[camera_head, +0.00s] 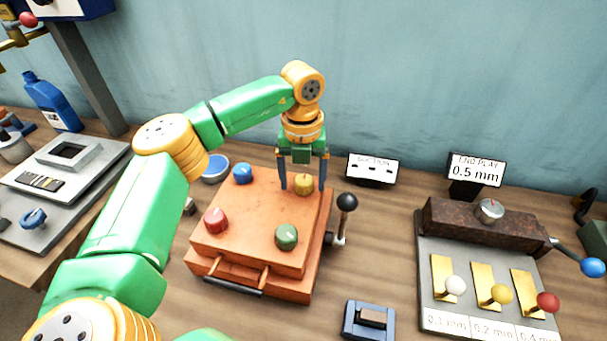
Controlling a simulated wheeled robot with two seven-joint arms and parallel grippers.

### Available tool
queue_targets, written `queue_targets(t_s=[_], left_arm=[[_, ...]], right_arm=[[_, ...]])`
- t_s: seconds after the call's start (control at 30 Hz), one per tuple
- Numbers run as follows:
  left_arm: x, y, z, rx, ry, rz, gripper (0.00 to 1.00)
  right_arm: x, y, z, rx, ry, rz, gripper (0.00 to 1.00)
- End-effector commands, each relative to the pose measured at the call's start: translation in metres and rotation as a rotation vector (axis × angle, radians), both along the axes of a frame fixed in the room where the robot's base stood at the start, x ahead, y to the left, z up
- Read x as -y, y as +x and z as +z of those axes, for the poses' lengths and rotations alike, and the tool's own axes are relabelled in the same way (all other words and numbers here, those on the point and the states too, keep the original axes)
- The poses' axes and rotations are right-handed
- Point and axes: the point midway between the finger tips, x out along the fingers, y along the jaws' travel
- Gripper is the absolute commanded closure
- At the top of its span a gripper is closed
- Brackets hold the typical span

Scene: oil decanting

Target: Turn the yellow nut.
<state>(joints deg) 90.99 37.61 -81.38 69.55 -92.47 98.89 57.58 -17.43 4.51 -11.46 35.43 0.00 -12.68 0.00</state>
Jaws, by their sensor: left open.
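The yellow nut (304,184) sits at the back right corner of the orange box's top (258,215). My left gripper (303,184) points straight down over it, with one dark finger on each side of the nut. The fingers look open, and I cannot tell whether either one touches the nut. A blue nut (242,174), a red nut (216,220) and a green nut (286,237) sit at the other corners of the box. My right gripper is not in view.
A black-knobbed lever (346,203) stands at the box's right side. A sign reading "SUCTION" (373,168) and an "END PLAY 0.5 mm" sign (476,170) stand behind. A gauge fixture with coloured knobs (430,250) is at right. A small blue-grey block (369,320) lies in front.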

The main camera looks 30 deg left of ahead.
Motion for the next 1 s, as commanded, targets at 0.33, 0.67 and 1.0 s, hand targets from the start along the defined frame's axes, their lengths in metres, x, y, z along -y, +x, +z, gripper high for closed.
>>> queue_targets(t_s=[0.33, 0.67, 1.0], left_arm=[[-0.0001, 0.0001, -0.0023, 0.001, 0.000, 0.000, 0.48], [-0.0001, 0.0001, -0.0020, 0.001, 0.000, -0.004, 1.00], [-0.0008, 0.0004, -0.0015, 0.002, 0.002, -0.138, 1.00]], right_arm=[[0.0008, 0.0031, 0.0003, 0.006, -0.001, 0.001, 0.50], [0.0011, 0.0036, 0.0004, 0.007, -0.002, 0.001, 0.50], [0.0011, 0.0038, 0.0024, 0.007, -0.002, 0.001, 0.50]])
